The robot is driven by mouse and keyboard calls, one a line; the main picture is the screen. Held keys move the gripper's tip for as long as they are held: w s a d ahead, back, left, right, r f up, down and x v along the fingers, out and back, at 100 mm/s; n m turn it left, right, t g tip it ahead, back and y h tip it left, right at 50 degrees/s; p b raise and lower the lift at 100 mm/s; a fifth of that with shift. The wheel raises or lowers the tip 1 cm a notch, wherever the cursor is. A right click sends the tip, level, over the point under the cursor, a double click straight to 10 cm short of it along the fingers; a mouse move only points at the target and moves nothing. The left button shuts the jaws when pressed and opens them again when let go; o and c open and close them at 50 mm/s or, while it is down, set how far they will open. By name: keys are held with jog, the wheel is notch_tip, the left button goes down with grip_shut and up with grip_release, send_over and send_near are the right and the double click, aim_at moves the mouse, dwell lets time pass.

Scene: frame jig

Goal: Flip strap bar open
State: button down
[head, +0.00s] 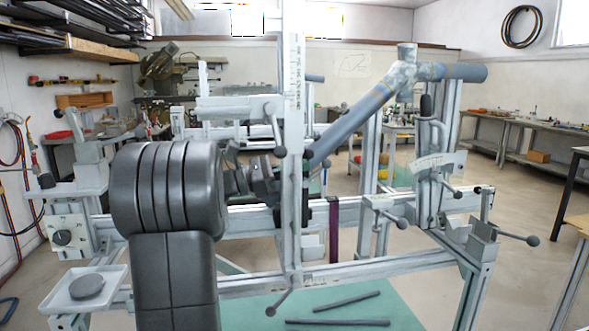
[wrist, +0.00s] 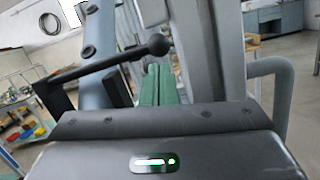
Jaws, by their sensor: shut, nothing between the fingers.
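In the wrist view, my gripper (wrist: 158,72) shows as two green fingers close together, shut and empty. A dark bar with a round ball end (wrist: 112,64) slants across just beyond the fingertips; it may be the strap bar, but I cannot tell for sure. Its ball lies above the fingertips, and I cannot tell whether they touch. In the head view, my gripper is mostly behind the tall upright post (head: 292,90), so its fingertips are hidden. The blue-grey frame tube (head: 355,128) slopes up to the right of that post and also shows in the wrist view (wrist: 98,35).
Ball-ended levers (head: 279,150) stick out around the jig. The jig's long lower rail (head: 370,268) runs across the front. Dark rods (head: 340,322) lie on the green mat (head: 400,312). A small tray (head: 60,300) stands at the left. Open floor shows at the right.

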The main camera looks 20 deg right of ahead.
jog(key=shift+r, duration=0.1)
jog(key=r+n+p, duration=0.1)
jog(key=p, duration=0.3)
jog(key=shift+s+r+n+t+p, duration=0.1)
jog(key=shift+r+n+t+p, duration=0.2)
jog(key=shift+r+n, duration=0.1)
jog(key=shift+a+f, duration=0.1)
jog(key=shift+a, duration=0.05)
